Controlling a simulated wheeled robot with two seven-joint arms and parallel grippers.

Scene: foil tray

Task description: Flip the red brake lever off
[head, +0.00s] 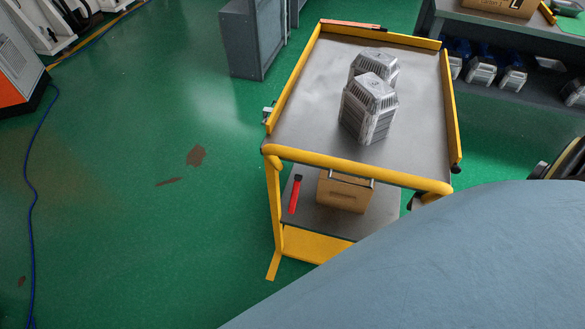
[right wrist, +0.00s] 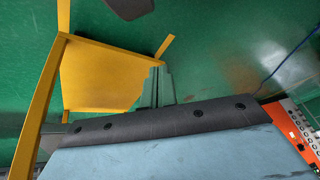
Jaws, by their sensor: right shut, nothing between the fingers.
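The red brake lever (head: 295,194) is a slim red bar with a dark upper end. It shows at the left side of the cart (head: 285,155), below the front yellow rail and in front of the lower shelf, and slants slightly. In the right wrist view I see my right gripper (right wrist: 158,84), its narrow grey-green fingers shut and empty, in front of a yellow panel (right wrist: 100,75) of the cart. The lever does not show in that view. In the head view the right gripper is hidden. My left gripper is in neither view.
Two finned metal parts (head: 368,108) stand on the cart's grey top. A cardboard box (head: 344,192) sits on the lower shelf. A grey cabinet (head: 250,40) stands behind, and a workbench (head: 520,35) at the back right. The green floor (head: 130,190) left of the cart is open.

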